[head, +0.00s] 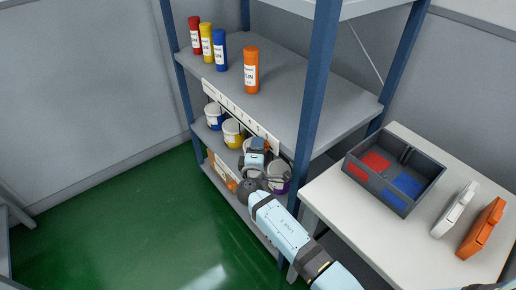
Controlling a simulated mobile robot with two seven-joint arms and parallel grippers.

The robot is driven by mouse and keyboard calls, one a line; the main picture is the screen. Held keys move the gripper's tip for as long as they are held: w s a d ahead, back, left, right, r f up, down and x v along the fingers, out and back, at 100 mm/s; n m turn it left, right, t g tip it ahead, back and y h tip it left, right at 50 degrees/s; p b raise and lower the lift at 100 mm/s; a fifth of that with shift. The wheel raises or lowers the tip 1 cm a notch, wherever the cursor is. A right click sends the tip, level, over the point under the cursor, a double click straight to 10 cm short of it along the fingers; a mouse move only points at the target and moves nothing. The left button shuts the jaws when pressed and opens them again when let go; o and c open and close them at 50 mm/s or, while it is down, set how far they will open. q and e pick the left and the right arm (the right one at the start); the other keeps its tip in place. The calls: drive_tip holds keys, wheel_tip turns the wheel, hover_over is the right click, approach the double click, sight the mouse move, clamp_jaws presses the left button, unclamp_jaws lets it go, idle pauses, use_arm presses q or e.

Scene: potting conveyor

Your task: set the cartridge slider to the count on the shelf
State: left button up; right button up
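Several cartridges stand upright on the upper shelf (300,100): a red one (195,35), a yellow one (207,43), a blue one (220,50) and, set apart to the right, an orange one (251,70). A white marked strip (225,103) runs along the front edge of this shelf. I cannot make out a slider on it. My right gripper (259,146) is at the right part of the strip, just below or against it. Its fingers are too small and foreshortened to tell whether they are open or shut. My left gripper is out of view.
Pots stand on the lower shelf, including a blue one (213,116) and a yellow one (232,132). A blue post (315,90) rises right of my gripper. A white table (400,225) holds a dark divided tray (360,178), a white case (455,210) and an orange case (482,228).

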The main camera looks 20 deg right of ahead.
clamp_jaws()
drive_tip(key=w+b, duration=0.1)
drive_tip(key=w+a+b, duration=0.1)
drive_tip(key=w+b, duration=0.2)
drive_tip(key=shift+w+a+f, duration=0.3)
drive_tip(key=shift+w+f, duration=0.1)
drive_tip(key=w+b, duration=0.1)
drive_tip(key=w+a+b, duration=0.1)
drive_tip(key=shift+w+r, duration=0.15)
drive_tip(key=shift+w, duration=0.2)
drive_tip(key=shift+w+a+r+b, duration=0.15)
drive_tip(key=shift+w+r+b, duration=0.05)
drive_tip(key=shift+w+b, duration=0.3)
unclamp_jaws()
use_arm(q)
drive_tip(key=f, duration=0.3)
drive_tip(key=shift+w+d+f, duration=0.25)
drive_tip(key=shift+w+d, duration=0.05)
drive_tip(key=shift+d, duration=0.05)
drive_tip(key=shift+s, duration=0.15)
use_arm(e)
drive_tip(key=shift+s, duration=0.1)
